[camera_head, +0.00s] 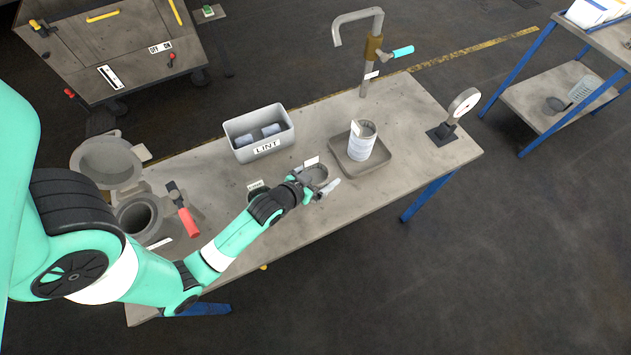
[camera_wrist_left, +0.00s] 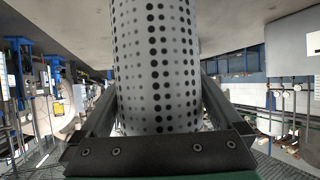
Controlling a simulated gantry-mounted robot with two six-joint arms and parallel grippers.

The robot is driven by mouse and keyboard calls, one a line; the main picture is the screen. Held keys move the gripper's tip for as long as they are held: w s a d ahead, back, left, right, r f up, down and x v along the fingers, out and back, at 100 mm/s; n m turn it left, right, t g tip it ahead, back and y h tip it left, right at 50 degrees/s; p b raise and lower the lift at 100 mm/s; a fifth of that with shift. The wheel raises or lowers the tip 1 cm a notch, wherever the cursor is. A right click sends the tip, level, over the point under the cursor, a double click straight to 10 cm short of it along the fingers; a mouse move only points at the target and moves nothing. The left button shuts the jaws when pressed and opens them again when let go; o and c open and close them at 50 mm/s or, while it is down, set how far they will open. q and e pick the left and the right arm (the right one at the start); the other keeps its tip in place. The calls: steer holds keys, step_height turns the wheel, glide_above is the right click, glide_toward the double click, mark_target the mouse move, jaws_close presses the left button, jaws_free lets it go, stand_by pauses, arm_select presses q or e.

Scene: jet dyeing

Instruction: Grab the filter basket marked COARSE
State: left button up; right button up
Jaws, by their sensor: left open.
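My left gripper (camera_head: 318,187) is open low over the front middle of the table. A grey oval holder or rim (camera_head: 315,174) with a white label (camera_head: 311,161) shows just behind its fingers; the label is too small to read. In the left wrist view a pale perforated cylinder (camera_wrist_left: 157,65), a filter basket by its look, stands between the two open fingers (camera_wrist_left: 158,120). Its marking does not show. Another label (camera_head: 255,185) sits by my forearm, partly hidden and unclear. My right gripper is not in view.
A pale cylinder (camera_head: 361,145) stands in a grey tray (camera_head: 378,164). A LINT bin (camera_head: 236,133) holds two rolls. The table's right front is clear.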

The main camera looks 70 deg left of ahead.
mark_target(324, 167)
arm_select(q)
steer(key=shift+w+a+f, duration=0.1)
steer(key=shift+w+f, duration=0.05)
steer(key=shift+w, duration=0.05)
steer(key=c, duration=1.3)
steer(key=shift+r+p, duration=0.35)
steer(key=shift+r, duration=0.2)
step_height(324, 167, up, 3)
steer(key=shift+f+p, duration=0.15)
steer(key=shift+p, duration=0.5)
steer(key=s+d+r+p, duration=0.1)
steer(key=d+r+p, duration=0.8)
steer(key=d, duration=0.5)
steer(key=shift+s+r+p, duration=0.2)
steer(key=shift+s+p, duration=0.05)
steer(key=shift+p, duration=1)
